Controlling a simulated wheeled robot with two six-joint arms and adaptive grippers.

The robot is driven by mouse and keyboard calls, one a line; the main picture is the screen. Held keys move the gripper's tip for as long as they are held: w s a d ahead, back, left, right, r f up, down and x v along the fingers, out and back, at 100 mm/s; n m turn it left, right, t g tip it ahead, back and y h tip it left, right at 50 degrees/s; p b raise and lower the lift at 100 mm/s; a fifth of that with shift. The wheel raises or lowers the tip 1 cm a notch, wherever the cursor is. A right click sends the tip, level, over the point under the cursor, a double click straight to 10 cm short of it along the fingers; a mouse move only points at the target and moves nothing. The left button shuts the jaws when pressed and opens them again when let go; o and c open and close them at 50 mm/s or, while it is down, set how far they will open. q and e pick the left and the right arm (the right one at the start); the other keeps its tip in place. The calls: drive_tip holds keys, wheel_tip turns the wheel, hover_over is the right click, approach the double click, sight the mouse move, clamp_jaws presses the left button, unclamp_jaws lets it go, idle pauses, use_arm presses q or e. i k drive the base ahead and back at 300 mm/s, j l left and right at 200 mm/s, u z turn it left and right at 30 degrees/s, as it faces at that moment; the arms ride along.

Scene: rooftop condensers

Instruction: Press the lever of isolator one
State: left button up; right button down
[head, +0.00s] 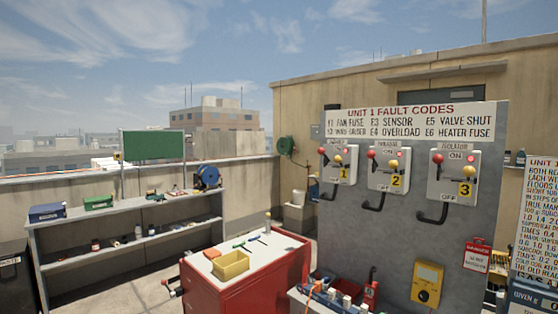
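Isolator one (346,177) is a pale box with a yellow number 1 label, at the left of a row of three on the grey panel (390,245). A red ball knob (322,150) is at its upper left, near the ON marking. A yellow ball (338,159) is on its front, and a black bent bar (329,191) hangs below it. I cannot tell which of these parts is the lever. Isolator two (388,170) and isolator three (454,178) look alike, to the right. Neither of my grippers is in view.
A fault code sign (415,120) tops the panel. A yellow meter (426,284) and a red tag (477,256) are lower down. A red cabinet (240,292) with a yellow bin (231,265) stands in front at left. A grey shelf (130,229) is farther left.

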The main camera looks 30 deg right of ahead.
sight(321, 151)
drive_tip(key=i+z, duration=0.25)
drive_tip(key=i, duration=0.2)
drive_tip(key=i+j+z, duration=0.2)
drive_tip(key=i, duration=0.25)
drive_tip(key=i+j+z, duration=0.25)
drive_tip(key=i, duration=0.2)
